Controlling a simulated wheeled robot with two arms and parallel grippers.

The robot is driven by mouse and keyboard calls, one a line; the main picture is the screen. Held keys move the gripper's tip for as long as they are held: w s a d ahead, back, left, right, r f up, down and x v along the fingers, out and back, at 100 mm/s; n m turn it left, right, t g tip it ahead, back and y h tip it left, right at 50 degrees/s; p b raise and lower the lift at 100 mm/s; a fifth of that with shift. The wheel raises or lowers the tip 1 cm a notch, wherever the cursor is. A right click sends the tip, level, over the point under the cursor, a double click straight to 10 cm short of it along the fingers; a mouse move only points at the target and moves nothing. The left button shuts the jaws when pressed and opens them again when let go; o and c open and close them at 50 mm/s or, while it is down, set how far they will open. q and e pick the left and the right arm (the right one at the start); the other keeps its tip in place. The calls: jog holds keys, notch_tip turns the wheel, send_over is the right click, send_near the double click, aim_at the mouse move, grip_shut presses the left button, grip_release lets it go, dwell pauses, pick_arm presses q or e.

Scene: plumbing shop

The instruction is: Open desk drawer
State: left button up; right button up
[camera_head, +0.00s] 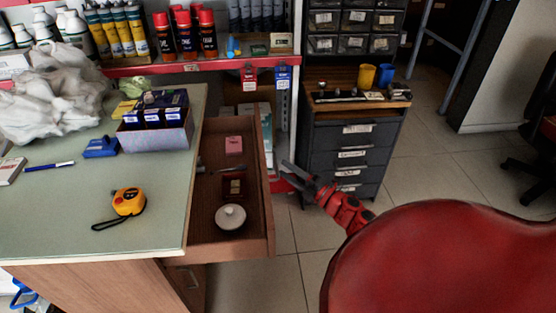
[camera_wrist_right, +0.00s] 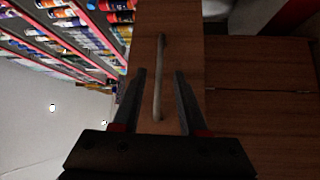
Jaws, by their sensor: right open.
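The desk drawer (camera_head: 220,236) is pulled out from the right side of the desk (camera_head: 70,225), its inside showing from above. Its wooden front (camera_head: 265,170) faces right, towards my right gripper (camera_head: 285,171). In the right wrist view, the drawer front (camera_wrist_right: 186,50) carries a thin metal handle (camera_wrist_right: 159,80). My right gripper (camera_wrist_right: 160,75) is open there, one finger on each side of the handle in the picture. I see no finger pressed on it; the depth between them is hard to tell. My left gripper is not in view.
The drawer holds a pink box (camera_head: 233,145), a dark red box (camera_head: 234,185) and a white round object (camera_head: 230,217). A tape measure (camera_head: 128,201) and a grey bin (camera_head: 155,138) sit on the desk. A dark drawer cabinet (camera_head: 352,145) stands behind my gripper. Floor right of the drawer is clear.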

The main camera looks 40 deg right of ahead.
jog(key=p+v, duration=0.1)
jog(key=v, duration=1.1)
jog(key=shift+s, duration=0.3)
jog(key=shift+f, duration=0.1)
